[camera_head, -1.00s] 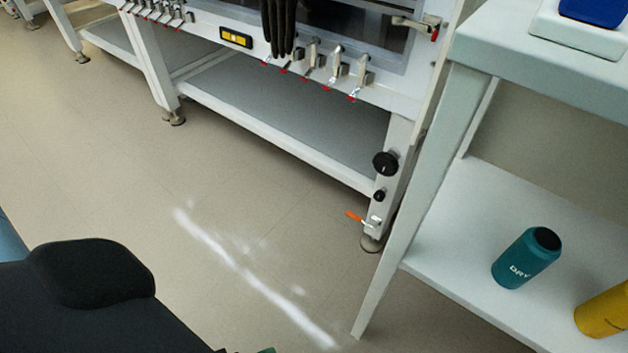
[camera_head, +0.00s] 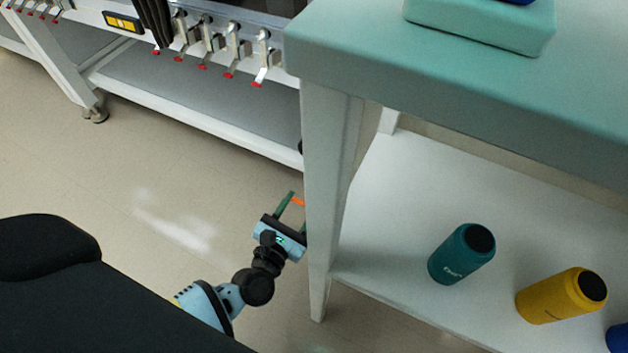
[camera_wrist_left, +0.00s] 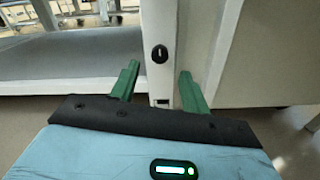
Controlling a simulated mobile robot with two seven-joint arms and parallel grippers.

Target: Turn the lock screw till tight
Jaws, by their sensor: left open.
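A black knob (camera_wrist_left: 159,54) sits on the white post (camera_wrist_left: 160,20) of the glovebox frame in the left wrist view. I cannot tell whether this knob is the lock screw. My left gripper (camera_head: 296,210) is open, its green fingers pointing at the post. In the left wrist view the fingers of the gripper (camera_wrist_left: 159,72) stand apart on either side of the post, with the knob between and beyond them, not gripped.
A table (camera_head: 330,52) with a pale leg (camera_head: 325,190) stands close right of my left gripper. Its lower shelf holds a teal bottle (camera_head: 458,256) and a yellow bottle (camera_head: 560,298). The glovebox's lower shelf (camera_head: 190,95) lies behind. The floor to the left is clear.

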